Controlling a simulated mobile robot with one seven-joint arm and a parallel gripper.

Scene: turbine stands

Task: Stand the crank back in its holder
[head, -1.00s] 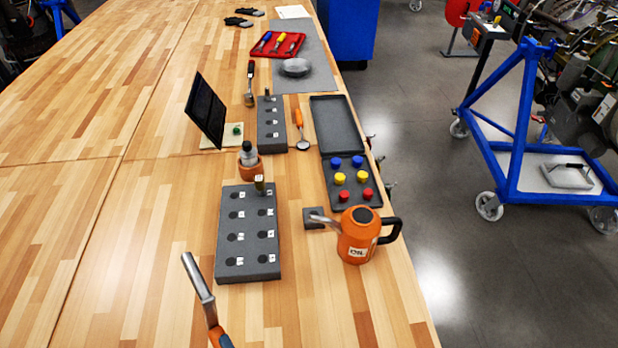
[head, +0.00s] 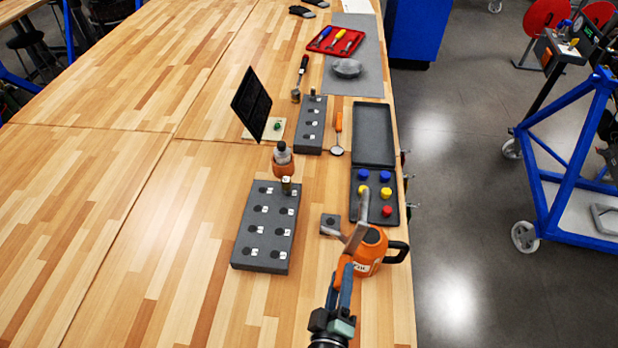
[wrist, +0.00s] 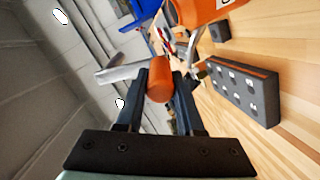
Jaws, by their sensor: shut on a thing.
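The crank shows a silver metal arm (head: 360,220) and an orange grip. My gripper (head: 344,278) is shut on the orange grip and holds the crank in the air, with its metal end up in the head view. In the wrist view the orange grip (wrist: 160,85) sits between my fingers (wrist: 160,95), and the silver arm (wrist: 122,73) points left. A small dark square block (head: 330,224), possibly the holder, lies on the table left of the crank. The crank partly covers an orange can (head: 372,250) behind it.
A grey block (head: 262,237) with labelled holes stands left of my gripper; a small piece stands at its far corner. A tray (head: 380,211) of coloured knobs lies beyond the can, near the right table edge. A dark panel (head: 252,103) stands farther back. The left table is clear.

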